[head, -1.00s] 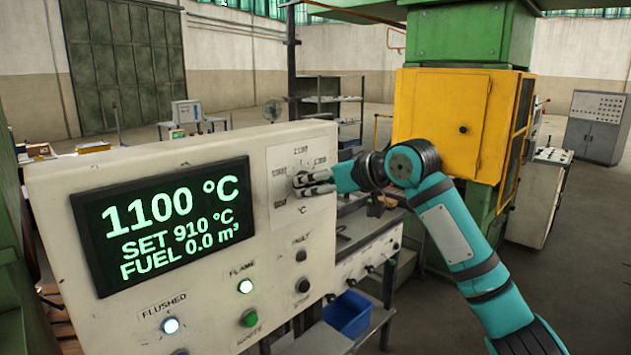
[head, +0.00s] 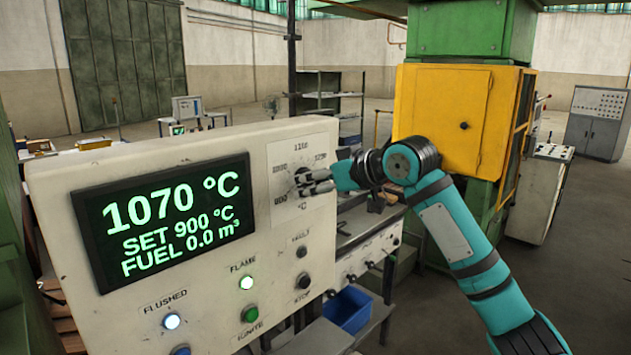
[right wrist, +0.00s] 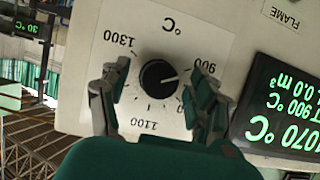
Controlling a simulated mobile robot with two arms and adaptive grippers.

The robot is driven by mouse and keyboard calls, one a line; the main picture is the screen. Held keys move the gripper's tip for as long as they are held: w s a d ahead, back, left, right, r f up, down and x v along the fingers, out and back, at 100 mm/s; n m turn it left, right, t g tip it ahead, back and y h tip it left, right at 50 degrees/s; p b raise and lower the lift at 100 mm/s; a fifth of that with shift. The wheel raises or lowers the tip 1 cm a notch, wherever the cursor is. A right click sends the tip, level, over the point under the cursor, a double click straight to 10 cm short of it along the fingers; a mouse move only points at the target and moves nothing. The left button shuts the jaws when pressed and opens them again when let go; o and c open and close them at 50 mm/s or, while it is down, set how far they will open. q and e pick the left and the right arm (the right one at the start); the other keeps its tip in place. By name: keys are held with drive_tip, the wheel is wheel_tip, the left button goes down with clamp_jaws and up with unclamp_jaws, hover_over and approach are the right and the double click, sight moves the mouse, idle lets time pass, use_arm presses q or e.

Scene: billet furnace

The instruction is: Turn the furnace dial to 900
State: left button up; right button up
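The furnace dial (right wrist: 158,78) is a round black knob on a white scale plate. In the right wrist view, which is upside down, its white pointer mark points toward the 900 label. My right gripper (right wrist: 158,100) is open, with one finger on each side of the dial and a visible gap to it on both sides. In the head view my right gripper (head: 312,183) is at the plate and partly hides the dial. The display (head: 165,218) reads 1070 °C, SET 900 °C, FUEL 0.0 m³. My left gripper is not in view.
Below the plate, the cream panel (head: 60,185) carries a lit FLAME lamp (head: 246,283), a green IGNITE button (head: 249,314) and a black STOP knob (head: 303,282). A blue bin (head: 348,312) stands below right. A yellow cabinet (head: 445,120) stands behind my right arm.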

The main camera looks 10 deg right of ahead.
drive_tip(key=shift+r, duration=0.1)
drive_tip(key=v, duration=1.2)
